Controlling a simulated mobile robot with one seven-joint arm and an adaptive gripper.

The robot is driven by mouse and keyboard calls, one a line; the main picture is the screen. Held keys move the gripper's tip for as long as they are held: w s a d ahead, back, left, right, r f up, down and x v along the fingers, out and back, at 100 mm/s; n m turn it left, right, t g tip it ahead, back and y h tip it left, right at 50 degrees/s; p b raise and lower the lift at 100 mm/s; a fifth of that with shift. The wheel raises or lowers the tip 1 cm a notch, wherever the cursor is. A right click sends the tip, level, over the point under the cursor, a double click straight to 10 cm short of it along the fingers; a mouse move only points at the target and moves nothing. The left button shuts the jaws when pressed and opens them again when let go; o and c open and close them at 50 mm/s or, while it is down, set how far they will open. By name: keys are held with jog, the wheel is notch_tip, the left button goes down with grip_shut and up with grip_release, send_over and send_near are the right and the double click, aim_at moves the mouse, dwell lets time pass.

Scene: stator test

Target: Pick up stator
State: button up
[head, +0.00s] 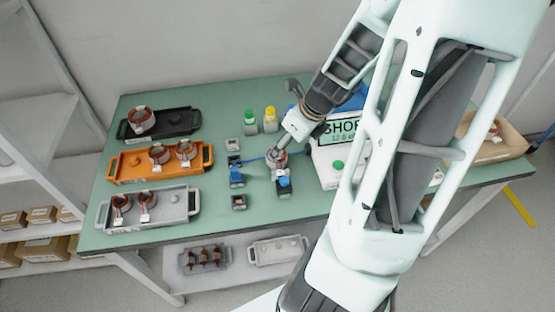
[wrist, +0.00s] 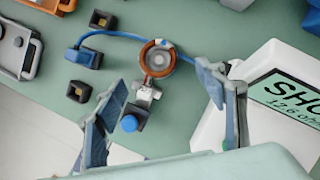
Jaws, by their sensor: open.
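A stator (wrist: 158,58), a copper-coloured ring with a pale connector, sits on the test spot on the green table. It also shows, partly covered by my gripper, in the head view (head: 277,159). My gripper (wrist: 162,82) is open and empty above it, with one finger on each side of the stator in the wrist view. I cannot tell the exact height gap. Other stators lie in the black tray (head: 170,122), the orange tray (head: 125,166) and the grey tray (head: 175,208) at the table's left.
A blue-buttoned block (wrist: 131,122) stands just in front of the stator. A blue cable (wrist: 110,35) runs left to a blue plug (wrist: 84,57).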

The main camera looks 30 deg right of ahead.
aim_at(278, 163)
jog(key=shift+x, duration=3.25)
jog(key=shift+w+a, duration=0.15)
jog(key=shift+w, duration=0.05)
jog(key=shift+r, duration=0.1)
jog(key=c, duration=1.6)
